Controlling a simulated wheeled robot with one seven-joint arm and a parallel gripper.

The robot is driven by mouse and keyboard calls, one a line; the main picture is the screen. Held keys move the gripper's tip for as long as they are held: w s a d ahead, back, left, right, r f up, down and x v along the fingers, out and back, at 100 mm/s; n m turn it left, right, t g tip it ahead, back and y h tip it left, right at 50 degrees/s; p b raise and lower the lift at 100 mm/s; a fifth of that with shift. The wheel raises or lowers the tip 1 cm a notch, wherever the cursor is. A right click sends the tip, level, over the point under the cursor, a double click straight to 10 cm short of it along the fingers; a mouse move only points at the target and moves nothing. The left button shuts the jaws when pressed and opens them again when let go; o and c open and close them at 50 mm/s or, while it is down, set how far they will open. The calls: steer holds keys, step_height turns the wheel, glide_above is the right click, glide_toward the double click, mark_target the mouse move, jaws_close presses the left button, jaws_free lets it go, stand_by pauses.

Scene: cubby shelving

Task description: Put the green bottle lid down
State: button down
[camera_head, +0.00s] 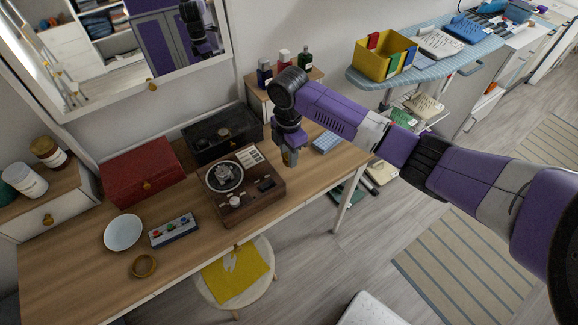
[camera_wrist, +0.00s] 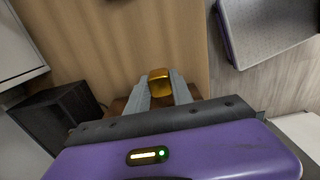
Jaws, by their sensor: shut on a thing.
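My gripper (camera_head: 290,157) hangs over the right part of the wooden desk, just right of the record player. In the wrist view my gripper (camera_wrist: 160,90) is shut on a small shiny gold lid (camera_wrist: 159,83), held between the two grey fingertips. The lid shows only as a small yellowish piece (camera_head: 291,158) in the head view. I cannot tell its exact height over the desk. A dark green bottle (camera_head: 305,59) stands on the small wooden cabinet behind the desk. Its top is too small to make out clearly.
The record player (camera_head: 250,207), a black box (camera_head: 222,138) and a red box (camera_head: 143,174) stand left of my gripper. A blue pad-like object (camera_head: 326,142) lies to the right. Two more bottles (camera_head: 264,74) (camera_head: 284,59) stand by the green one. Bare desk (camera_head: 320,167) lies near the right front edge.

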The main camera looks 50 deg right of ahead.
mark_target(289, 174)
steer(key=shift+f, duration=3.05)
steer(key=shift+f, duration=0.15)
steer(key=c, duration=1.1)
jaws_free()
